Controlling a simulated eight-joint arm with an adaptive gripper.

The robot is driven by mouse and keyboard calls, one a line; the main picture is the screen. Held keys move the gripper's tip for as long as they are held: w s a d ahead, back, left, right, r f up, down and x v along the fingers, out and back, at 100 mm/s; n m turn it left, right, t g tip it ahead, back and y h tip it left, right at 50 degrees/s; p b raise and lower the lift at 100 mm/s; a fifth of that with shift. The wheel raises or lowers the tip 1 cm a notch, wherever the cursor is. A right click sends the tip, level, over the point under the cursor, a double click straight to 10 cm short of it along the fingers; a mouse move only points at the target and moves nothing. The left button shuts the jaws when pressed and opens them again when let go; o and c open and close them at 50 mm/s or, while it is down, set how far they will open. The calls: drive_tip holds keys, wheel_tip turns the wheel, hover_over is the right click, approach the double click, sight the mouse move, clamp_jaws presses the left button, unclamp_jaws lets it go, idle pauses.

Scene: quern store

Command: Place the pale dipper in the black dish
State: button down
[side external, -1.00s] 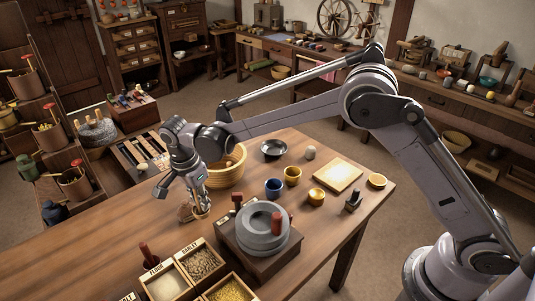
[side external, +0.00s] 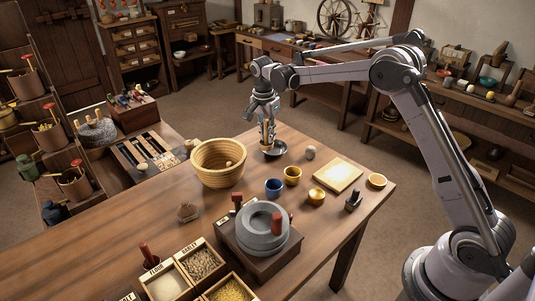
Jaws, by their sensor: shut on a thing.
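The black dish (side external: 283,151) sits near the far edge of the wooden table, right of the woven basket. My gripper (side external: 267,141) points down over the left part of the dish and is shut on the pale dipper (side external: 267,149). Only a small pale part of the dipper shows at the fingertips; the fingers hide the rest. I cannot tell whether it touches the dish.
A woven basket (side external: 220,178) stands left of the dish. A blue cup (side external: 273,187), a yellow cup (side external: 292,175) and a grey stone (side external: 310,153) stand near it. The quern (side external: 263,229) and grain boxes (side external: 201,262) are in front. The table's left part is mostly clear.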

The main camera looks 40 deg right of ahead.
drive_tip(key=s+d+r, duration=0.1)
drive_tip(key=s+d, duration=0.2)
drive_tip(key=d, duration=1.6)
drive_tip(key=shift+w+a+f, duration=1.25)
drive_tip(key=shift+w+f, duration=0.15)
drive_tip(key=shift+f, duration=0.4)
drive_tip(key=shift+w+a+f, duration=1.2)
drive_tip(key=shift+w+f, duration=0.25)
drive_tip(key=shift+f, duration=0.35)
drive_tip(key=shift+w+a+f, duration=1.25)
drive_tip(key=shift+w+f, duration=0.15)
drive_tip(key=shift+f, duration=0.4)
drive_tip(key=shift+f, duration=0.2)
drive_tip(key=c, duration=1.3)
unclamp_jaws()
